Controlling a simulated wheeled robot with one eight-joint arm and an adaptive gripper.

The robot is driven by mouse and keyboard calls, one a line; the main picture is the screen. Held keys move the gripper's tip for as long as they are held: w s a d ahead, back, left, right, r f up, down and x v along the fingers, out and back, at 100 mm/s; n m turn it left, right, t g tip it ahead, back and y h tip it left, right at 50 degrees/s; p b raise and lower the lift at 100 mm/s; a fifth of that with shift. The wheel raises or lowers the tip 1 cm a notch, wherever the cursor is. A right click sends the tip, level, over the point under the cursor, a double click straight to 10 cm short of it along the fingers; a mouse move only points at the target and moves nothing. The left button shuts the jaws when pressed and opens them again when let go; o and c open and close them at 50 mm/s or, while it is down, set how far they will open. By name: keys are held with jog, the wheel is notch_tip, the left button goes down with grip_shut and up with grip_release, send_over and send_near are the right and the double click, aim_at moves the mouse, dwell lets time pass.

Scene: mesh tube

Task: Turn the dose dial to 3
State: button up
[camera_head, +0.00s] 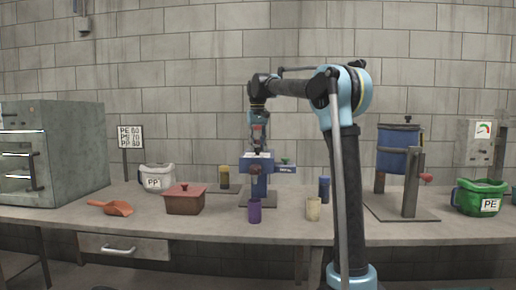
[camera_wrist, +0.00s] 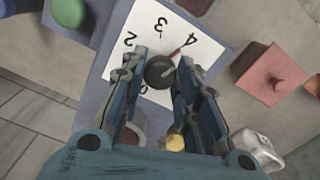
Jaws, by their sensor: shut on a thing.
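The dose dial is a dark round knob (camera_wrist: 159,71) on a white plate (camera_wrist: 118,68) with the printed numerals 0, 2, 3 and 4 visible in the wrist view. Its red pointer (camera_wrist: 182,46) points at or close to the 4, to the right of the 3. My gripper (camera_wrist: 164,66) comes down over the dial, with one finger on each side, shut on the knob. In the head view my gripper (camera_head: 258,136) is above the blue dosing machine (camera_head: 257,163), and the dial cannot be made out there. The numeral 1 is hidden.
A red lidded box (camera_head: 185,199), an orange scoop (camera_head: 112,208) and a white PP jug (camera_head: 157,178) stand left of the machine. Purple (camera_head: 255,211), cream (camera_head: 313,209) and blue (camera_head: 324,190) cups stand nearby. A blue drum (camera_head: 398,150) stands to the right.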

jog(key=n, duration=0.9)
jog(key=shift+n, duration=0.3)
jog(key=shift+d+n, duration=0.1)
jog(key=shift+n, duration=0.2)
jog(key=shift+w, duration=0.1)
jog(key=o, duration=1.1)
jog(key=shift+c, duration=0.2)
jog(key=shift+r, duration=0.1)
notch_tip(320, 180, up, 12)
